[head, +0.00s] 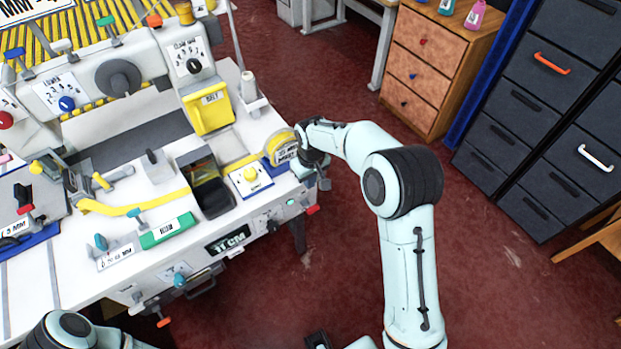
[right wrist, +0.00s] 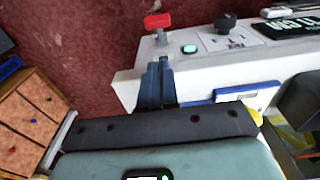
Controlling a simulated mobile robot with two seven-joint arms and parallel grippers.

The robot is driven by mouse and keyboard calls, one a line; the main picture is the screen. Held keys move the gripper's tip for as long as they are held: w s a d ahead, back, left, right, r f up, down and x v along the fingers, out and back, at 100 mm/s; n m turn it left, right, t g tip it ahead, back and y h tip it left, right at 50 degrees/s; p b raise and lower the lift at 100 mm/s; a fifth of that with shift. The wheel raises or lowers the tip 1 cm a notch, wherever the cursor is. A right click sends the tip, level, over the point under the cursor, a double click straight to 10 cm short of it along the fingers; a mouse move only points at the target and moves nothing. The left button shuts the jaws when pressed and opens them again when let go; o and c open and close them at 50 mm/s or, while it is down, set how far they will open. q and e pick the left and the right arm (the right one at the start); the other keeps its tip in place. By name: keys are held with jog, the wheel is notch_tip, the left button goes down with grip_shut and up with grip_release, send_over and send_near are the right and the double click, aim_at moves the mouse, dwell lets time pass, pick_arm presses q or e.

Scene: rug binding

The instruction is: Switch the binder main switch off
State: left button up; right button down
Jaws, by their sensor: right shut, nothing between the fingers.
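The binder's white table (head: 215,225) has a row of controls at its right front corner. A red handle (head: 312,210) sticks out at the corner; it also shows in the right wrist view (right wrist: 158,21). Beside it are a lit green button (head: 291,202) and a black knob on a white plate (head: 272,226), also seen in the right wrist view as a black knob (right wrist: 225,22). I cannot read which is the main switch. My right gripper (head: 323,183) is shut and empty, just above the corner; its fingertips (right wrist: 163,64) point toward the red handle, apart from it.
A yellow tape roll (head: 281,148) and a white box with a yellow button (head: 249,178) stand near the table's right edge. A wooden drawer unit (head: 424,70) and dark cabinets (head: 510,120) stand further right. The red floor between is clear.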

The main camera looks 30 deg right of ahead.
send_over(312, 207)
jog(key=w, duration=0.2)
notch_tip(312, 207, down, 6)
jog(key=shift+s, duration=0.15)
jog(key=shift+s+f, duration=0.5)
jog(key=shift+f, duration=0.35)
jog(key=shift+s+f, duration=0.45)
jog(key=shift+f, duration=0.35)
